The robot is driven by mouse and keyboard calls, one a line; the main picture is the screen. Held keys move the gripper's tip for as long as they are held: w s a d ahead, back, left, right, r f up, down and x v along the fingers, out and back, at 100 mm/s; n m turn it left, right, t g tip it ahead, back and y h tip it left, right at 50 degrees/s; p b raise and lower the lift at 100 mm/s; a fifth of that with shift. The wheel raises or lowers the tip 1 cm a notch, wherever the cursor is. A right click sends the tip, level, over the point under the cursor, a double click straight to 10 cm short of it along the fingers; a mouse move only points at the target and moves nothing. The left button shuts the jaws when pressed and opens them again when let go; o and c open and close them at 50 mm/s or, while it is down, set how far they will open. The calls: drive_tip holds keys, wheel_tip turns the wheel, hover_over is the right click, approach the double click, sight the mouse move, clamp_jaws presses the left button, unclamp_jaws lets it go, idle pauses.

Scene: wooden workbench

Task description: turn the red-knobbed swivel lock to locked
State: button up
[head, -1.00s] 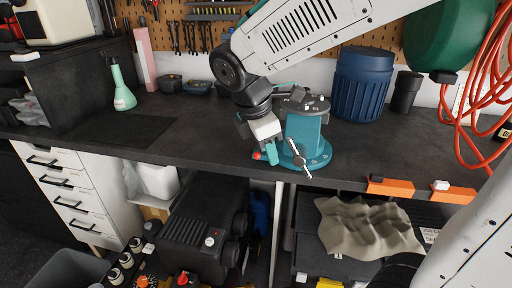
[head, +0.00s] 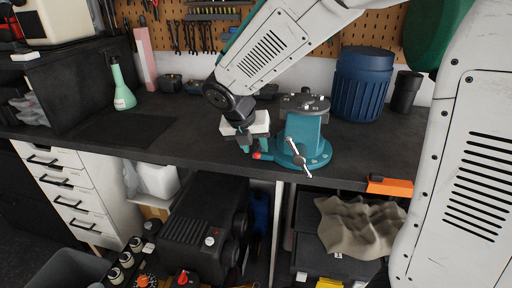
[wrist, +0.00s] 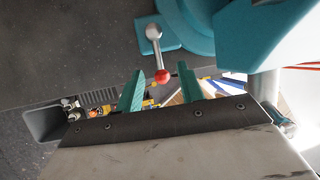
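The swivel lock is a short grey lever with a red knob (head: 257,156) at the lower left of the teal vise's (head: 302,135) round base. In the wrist view the lever (wrist: 154,48) runs from a teal lug down to the red knob (wrist: 163,76). My gripper (head: 253,148) is just above and beside the knob, left of the vise. It is open, with its two teal fingers apart in the wrist view (wrist: 161,80). The knob shows in the gap between the fingertips. No contact is visible, and I cannot tell the depth between them.
The vise's silver handle bar (head: 298,153) sticks out at the front, close to my gripper's right. A blue bin (head: 361,85) stands behind right. The dark bench top (head: 190,125) is clear left of my gripper. An orange-handled tool (head: 388,186) lies at the front edge.

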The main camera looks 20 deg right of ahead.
drive_tip(key=shift+w+d+f, duration=0.15)
drive_tip(key=shift+d+f, duration=0.1)
drive_tip(key=shift+f, duration=0.4)
clamp_jaws()
